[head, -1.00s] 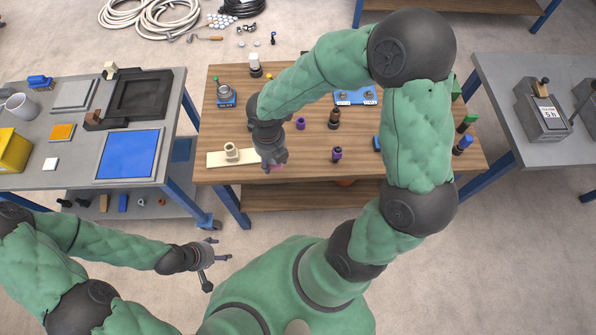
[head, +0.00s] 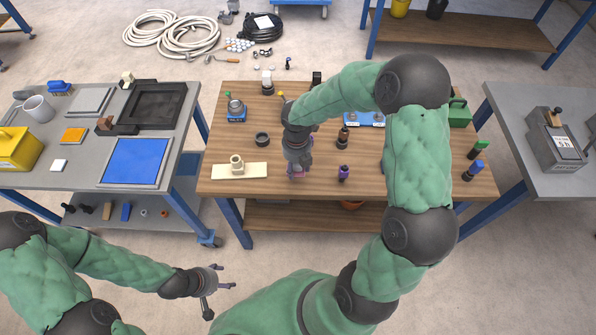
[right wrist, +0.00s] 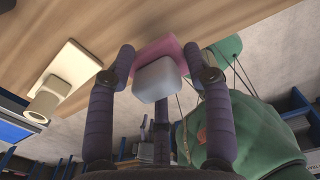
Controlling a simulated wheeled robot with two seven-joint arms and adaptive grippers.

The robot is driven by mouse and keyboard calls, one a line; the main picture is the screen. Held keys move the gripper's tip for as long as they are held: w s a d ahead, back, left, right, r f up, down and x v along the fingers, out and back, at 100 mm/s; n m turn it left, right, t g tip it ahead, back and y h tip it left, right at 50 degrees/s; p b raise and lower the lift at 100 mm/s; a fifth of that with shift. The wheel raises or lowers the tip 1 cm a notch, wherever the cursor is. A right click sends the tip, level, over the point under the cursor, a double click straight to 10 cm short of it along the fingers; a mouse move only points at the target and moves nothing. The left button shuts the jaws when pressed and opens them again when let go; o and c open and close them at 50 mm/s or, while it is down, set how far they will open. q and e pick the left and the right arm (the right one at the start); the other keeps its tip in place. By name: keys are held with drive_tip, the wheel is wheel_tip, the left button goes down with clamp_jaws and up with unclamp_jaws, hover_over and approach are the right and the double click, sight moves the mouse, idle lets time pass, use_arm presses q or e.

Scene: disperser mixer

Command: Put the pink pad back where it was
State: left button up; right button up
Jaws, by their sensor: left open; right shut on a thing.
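The pink pad (right wrist: 168,52) lies between the fingertips of my right gripper (right wrist: 154,66) in the right wrist view, with a pale grey block (right wrist: 157,80) against it. In the head view my right gripper (head: 298,171) is over the front part of the wooden table. It mostly covers the pad there, with only a little pink showing. I cannot tell whether the pad touches the tabletop. My left gripper (head: 226,278) is open and empty, off the tables at the lower left.
A cream plate with a round collar (head: 258,171) lies left of my right gripper. A black ring (head: 262,139) is behind the plate, and a purple-topped item (head: 343,173) stands to the right. Several small items stand farther back. The table's front edge is close.

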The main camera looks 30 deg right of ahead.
sight(298, 170)
drive_tip(key=shift+w+d+f+b, duration=0.15)
drive_tip(key=shift+w+d+f, duration=0.2)
drive_tip(key=shift+f, duration=0.25)
drive_tip(key=shift+w+d+f+b, duration=0.15)
drive_tip(key=shift+w+d+f, duration=0.15)
drive_tip(key=shift+f, duration=0.25)
drive_tip(key=f, duration=0.1)
drive_tip(key=f+b, duration=0.1)
drive_tip(key=f, duration=0.1)
drive_tip(key=shift+w+d+f+b, duration=0.1)
drive_tip(key=shift+w+f+b, duration=0.1)
drive_tip(key=shift+w+b, duration=0.1)
drive_tip(key=shift+s, duration=0.1)
drive_tip(key=shift+f, duration=0.2)
drive_tip(key=o, duration=1.1)
wheel_tip(298, 170, up, 12)
drive_tip(key=p, duration=0.4)
drive_tip(key=shift+r, duration=0.2)
